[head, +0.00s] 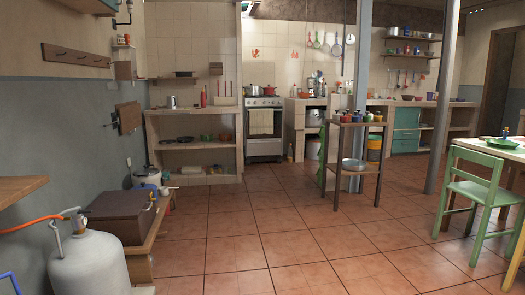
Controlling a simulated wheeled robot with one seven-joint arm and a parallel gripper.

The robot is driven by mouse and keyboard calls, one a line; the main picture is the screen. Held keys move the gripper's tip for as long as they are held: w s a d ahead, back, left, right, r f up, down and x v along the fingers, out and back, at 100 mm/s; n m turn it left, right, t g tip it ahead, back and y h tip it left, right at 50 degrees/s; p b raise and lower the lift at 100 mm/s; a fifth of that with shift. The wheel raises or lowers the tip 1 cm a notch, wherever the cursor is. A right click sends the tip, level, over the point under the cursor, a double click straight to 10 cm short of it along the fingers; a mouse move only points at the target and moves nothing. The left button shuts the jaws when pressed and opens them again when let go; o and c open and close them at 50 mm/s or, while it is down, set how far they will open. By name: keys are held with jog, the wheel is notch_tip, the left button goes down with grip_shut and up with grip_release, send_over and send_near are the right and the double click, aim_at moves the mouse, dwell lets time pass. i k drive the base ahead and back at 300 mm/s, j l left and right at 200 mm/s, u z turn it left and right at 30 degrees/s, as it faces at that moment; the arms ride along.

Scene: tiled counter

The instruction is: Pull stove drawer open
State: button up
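The stove (263,130) stands against the far tiled wall, a little left of the picture's middle, between two counters. A light towel (261,121) hangs over its front. The stove drawer (264,149) appears to be the low panel under the oven door, and it looks closed; at this distance its handle is too small to make out. Red pots (269,90) stand on the stove top. My gripper is not in view, and no part of my arm shows.
Open tiled floor (240,225) lies between me and the stove. A gas cylinder (88,265) and a low bench with a brown box (122,212) stand at the left. A small dark table (357,155) and a green chair (480,195) stand at the right.

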aim_at(260, 147)
jog(key=i+u, duration=0.35)
jog(key=i, duration=7.15)
jog(key=i+j+z, duration=0.15)
jog(key=i, duration=0.25)
jog(key=i+j+z, duration=0.15)
jog(key=i, duration=0.25)
jog(key=i+j+z, duration=0.15)
jog(key=i, duration=0.2)
